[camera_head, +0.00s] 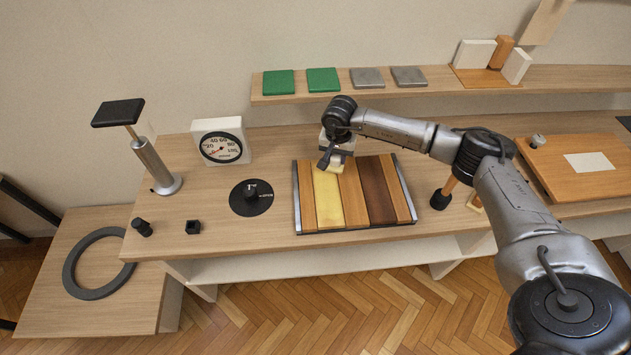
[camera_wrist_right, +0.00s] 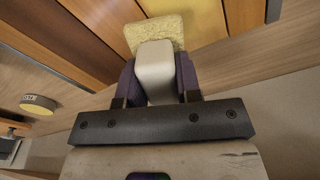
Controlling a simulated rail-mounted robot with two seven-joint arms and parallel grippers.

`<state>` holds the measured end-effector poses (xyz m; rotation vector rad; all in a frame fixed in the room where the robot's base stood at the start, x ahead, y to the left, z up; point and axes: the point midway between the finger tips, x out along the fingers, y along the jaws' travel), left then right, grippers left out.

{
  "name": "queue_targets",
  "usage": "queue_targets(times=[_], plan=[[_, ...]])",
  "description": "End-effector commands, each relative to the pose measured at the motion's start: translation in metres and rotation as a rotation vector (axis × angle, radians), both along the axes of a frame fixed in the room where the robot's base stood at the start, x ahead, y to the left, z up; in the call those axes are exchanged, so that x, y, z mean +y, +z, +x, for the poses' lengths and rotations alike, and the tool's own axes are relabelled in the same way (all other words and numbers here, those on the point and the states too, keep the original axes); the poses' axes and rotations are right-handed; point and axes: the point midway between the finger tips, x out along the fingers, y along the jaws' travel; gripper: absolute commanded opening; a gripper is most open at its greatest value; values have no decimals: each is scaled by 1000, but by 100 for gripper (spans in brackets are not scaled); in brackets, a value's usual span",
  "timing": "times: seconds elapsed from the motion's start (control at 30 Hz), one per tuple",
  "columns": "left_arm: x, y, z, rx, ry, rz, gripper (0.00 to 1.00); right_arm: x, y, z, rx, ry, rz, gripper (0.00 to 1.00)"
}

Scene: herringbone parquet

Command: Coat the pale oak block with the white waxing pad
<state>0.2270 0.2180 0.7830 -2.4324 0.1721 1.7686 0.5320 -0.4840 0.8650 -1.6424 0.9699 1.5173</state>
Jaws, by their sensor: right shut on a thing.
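The pale oak block (camera_head: 328,207) is the light yellow strip in a framed tray (camera_head: 298,203) of several wood strips, between orange-brown ones. My right gripper (camera_head: 334,157) is over the far end of this strip. In the right wrist view, my right gripper (camera_wrist_right: 157,82) is shut on the white handle of the waxing pad (camera_wrist_right: 155,62). The pad's rough pale-yellow part (camera_wrist_right: 161,34) shows beyond the handle, against the wood strips. I cannot tell whether the pad touches the block. My left gripper is not in view.
Left of the tray are a black disc (camera_head: 251,198) with a knob, a dial gauge (camera_head: 221,141) and a metal post (camera_head: 157,165) with a black top. A brush-like tool (camera_head: 443,193) stands right of the tray. A shelf (camera_head: 430,89) runs behind, holding green and grey tiles.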

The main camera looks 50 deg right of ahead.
Motion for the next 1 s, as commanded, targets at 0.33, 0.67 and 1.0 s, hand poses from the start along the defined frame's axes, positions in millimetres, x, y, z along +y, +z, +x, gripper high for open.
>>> queue_targets(times=[0.33, 0.67, 1.0], plan=[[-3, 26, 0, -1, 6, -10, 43, -5, 35, -4, -1, -9, -1, 13], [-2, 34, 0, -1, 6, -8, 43, -7, 47, -7, -1, -13, 0, 13], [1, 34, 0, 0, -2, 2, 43, -7, 47, -6, -1, -14, 1, 24]])
